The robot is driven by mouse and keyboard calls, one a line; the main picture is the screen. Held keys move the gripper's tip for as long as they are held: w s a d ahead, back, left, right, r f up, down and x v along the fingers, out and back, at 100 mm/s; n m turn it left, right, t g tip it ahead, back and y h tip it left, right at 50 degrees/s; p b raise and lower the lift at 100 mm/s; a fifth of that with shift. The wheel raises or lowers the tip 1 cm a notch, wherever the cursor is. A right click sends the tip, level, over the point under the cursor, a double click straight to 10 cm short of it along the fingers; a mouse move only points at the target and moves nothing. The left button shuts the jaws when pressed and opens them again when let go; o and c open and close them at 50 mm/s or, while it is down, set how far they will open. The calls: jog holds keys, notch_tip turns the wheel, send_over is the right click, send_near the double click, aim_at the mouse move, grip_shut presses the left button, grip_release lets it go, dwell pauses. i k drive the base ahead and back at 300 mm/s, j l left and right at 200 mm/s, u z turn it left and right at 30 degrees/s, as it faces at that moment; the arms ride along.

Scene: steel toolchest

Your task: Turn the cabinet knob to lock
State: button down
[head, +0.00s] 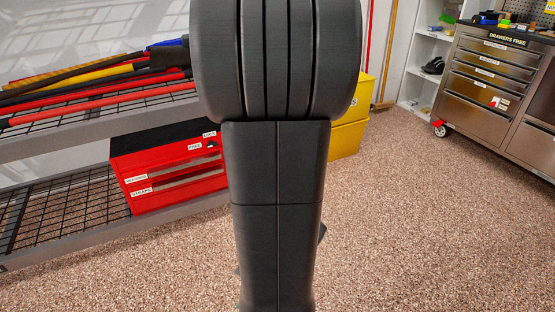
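A small red tool cabinet (165,190) with a black top sits on the lower wire shelf at left. Its front has labels that seem to read FREE and LOCK, with a small dark knob (212,144) between or beside them; which way it points is too small to tell. A steel toolchest (492,80) stands at the upper right, with a strip reading DRAWERS FREE along its top; no knob on it can be made out. My arm fills the middle of the head view and hides part of the red cabinet's right side. My gripper is not visible.
A wire rack (60,215) carries long red, yellow and black items on its upper shelf. Yellow bins (349,138) stand behind my arm. A white shelf unit (428,50) stands left of the steel chest. The speckled floor (420,220) at right is clear.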

aim_at(210, 144)
jog(key=i+j+z, duration=0.15)
jog(key=j, duration=0.2)
jog(key=i+j+z, duration=0.15)
jog(key=j, duration=0.2)
jog(key=i+j+z, duration=0.15)
jog(key=j, duration=0.25)
jog(key=i+j+z, duration=0.1)
jog(key=j, duration=0.25)
jog(key=i+j+z, duration=0.15)
jog(key=j, duration=0.3)
jog(key=i+j+z, duration=0.15)
jog(key=j, duration=0.25)
